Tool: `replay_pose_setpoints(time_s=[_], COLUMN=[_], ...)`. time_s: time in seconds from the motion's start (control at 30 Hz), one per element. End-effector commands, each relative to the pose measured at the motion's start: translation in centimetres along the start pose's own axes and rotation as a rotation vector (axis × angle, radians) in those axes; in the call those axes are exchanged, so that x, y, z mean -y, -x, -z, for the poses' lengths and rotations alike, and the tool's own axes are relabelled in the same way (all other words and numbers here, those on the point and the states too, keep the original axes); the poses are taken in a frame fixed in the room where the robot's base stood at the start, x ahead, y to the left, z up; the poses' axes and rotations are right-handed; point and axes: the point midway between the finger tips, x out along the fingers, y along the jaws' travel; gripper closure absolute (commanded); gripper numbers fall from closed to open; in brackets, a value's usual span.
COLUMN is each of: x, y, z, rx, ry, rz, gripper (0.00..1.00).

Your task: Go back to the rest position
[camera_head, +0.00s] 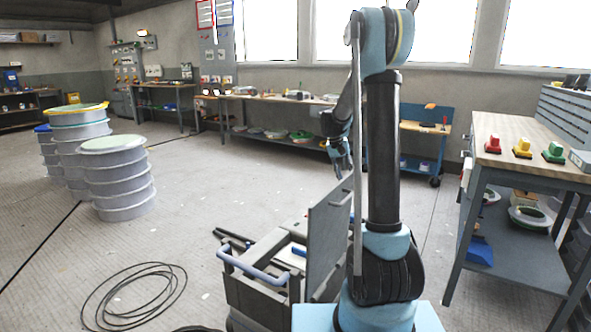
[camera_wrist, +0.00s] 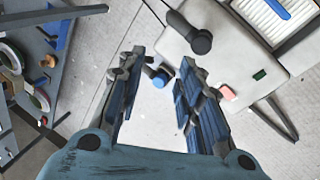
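My gripper (camera_wrist: 157,68) shows in the wrist view with its two blue-padded fingers apart and nothing between them. Bare floor and part of a light grey surface lie beyond the fingertips. In the head view my arm stands upright from its base, bends at the top and hangs down behind the column. My gripper (camera_head: 341,165) is small there, pointing down, above the floor behind the grey cart.
A grey cart (camera_head: 262,283) with a blue handle and upright panel stands close by my arm. A wooden-topped workbench (camera_head: 520,150) with coloured items is at right. The middle-left floor is open.

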Motion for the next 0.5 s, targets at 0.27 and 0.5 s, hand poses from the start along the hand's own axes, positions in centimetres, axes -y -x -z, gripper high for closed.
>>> replay_pose_setpoints(time_s=[0.27,0.5], x=[-5.4,-9.4], y=[5.1,8.3], z=[-4.6,-8.6], rx=[-0.021,-0.030], ry=[0.145,0.261], rz=[-0.048,-0.090], gripper=[0.67,0.67])
